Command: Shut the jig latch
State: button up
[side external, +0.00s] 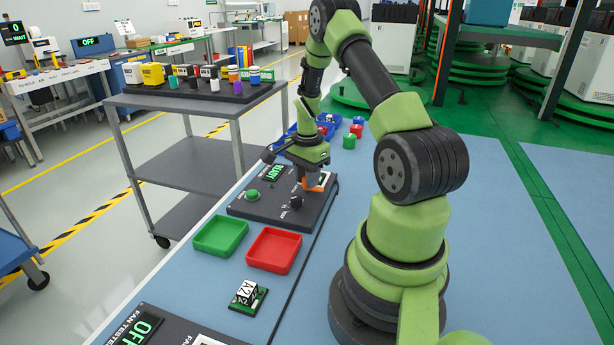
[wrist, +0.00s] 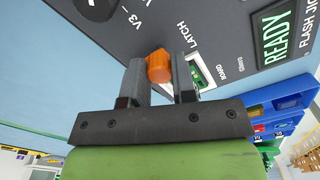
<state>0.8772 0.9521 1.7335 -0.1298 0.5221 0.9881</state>
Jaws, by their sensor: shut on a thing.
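The flash jig (side external: 262,213) is a dark panel on the blue bench, with a lit READY display (side external: 272,173). The display also shows in the wrist view (wrist: 276,42). Its orange latch (wrist: 159,66) sits beside the LATCH label, between my two fingers. My gripper (wrist: 160,74) is shut on the latch, one finger on each side. In the side view my gripper (side external: 313,180) points down over the jig's far right part, and a bit of the orange latch (side external: 318,187) shows. A green board (wrist: 200,72) sits in the slot next to the latch, partly hidden by a finger.
A green button (side external: 252,195) and a black knob (side external: 296,202) stand on the jig. Blue bins (side external: 285,143) stand behind my gripper. The bench right of the jig is clear.

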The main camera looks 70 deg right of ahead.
jog(key=n, duration=0.4)
jog(key=shift+n, duration=0.3)
jog(key=n, duration=0.8)
jog(key=shift+n, duration=2.4)
jog(key=o, duration=0.9)
jog(key=shift+o, duration=0.2)
